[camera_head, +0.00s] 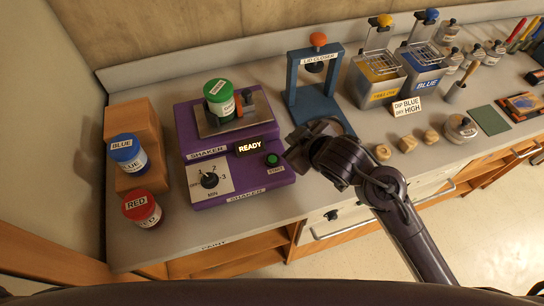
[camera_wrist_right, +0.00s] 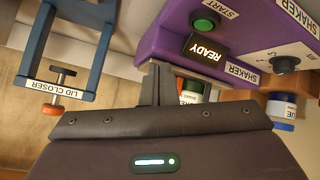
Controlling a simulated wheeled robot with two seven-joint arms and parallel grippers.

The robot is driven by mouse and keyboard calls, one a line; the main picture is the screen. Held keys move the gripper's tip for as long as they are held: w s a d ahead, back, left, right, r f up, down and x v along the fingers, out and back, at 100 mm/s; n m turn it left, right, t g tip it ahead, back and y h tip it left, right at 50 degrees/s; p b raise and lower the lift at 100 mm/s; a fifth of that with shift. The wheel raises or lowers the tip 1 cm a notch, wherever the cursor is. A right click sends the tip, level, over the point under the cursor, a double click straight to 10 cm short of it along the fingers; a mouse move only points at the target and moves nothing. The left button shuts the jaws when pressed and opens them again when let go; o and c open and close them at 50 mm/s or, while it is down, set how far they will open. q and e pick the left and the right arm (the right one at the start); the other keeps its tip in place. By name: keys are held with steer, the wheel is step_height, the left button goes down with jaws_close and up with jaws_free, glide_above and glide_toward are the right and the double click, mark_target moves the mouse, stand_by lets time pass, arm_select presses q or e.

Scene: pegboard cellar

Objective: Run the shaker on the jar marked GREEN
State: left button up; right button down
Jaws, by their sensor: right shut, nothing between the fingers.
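The purple shaker (camera_head: 240,190) stands on the bench with a lit READY display (camera_head: 250,146). A jar with a green lid (camera_head: 218,90) sits on its top plate, beside an orange-knobbed clamp. The green START button (camera_head: 272,160) is on the front right; it also shows in the wrist view (camera_wrist_right: 205,23). The MIN dial (camera_head: 209,180) is at the front left; I cannot tell its setting. My right gripper (camera_head: 292,156) is shut and empty, just right of the START button; its fingers show in the wrist view (camera_wrist_right: 158,84). Contact is not seen. My left gripper is not in view.
Left of the shaker are a BLUE jar (camera_head: 127,153) on a wooden block and a RED jar (camera_head: 142,208). The blue lid closer (camera_head: 315,85) stands behind my right gripper. Dip tanks (camera_head: 378,82), wooden knobs and bottles fill the right side.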

steer(key=a+r+n+g+y, duration=0.1)
steer(key=n, duration=0.2)
steer(key=a+r+n+g+y, duration=0.1)
steer(key=n+g, duration=0.1)
steer(key=n, duration=0.2)
steer(key=a+r+n+g+y, duration=0.1)
steer(key=a+r+n, duration=0.1)
steer(key=n, duration=0.2)
steer(key=b, duration=0.7)
glide_above(277, 161)
step_height(277, 161, down, 7)
steer(key=shift+s+f, duration=0.1)
steer(key=shift+s, duration=0.05)
steer(key=shift+f+b, duration=0.55)
steer(key=shift+f, duration=0.2)
stand_by(1.2)
steer(key=shift+f, duration=0.4)
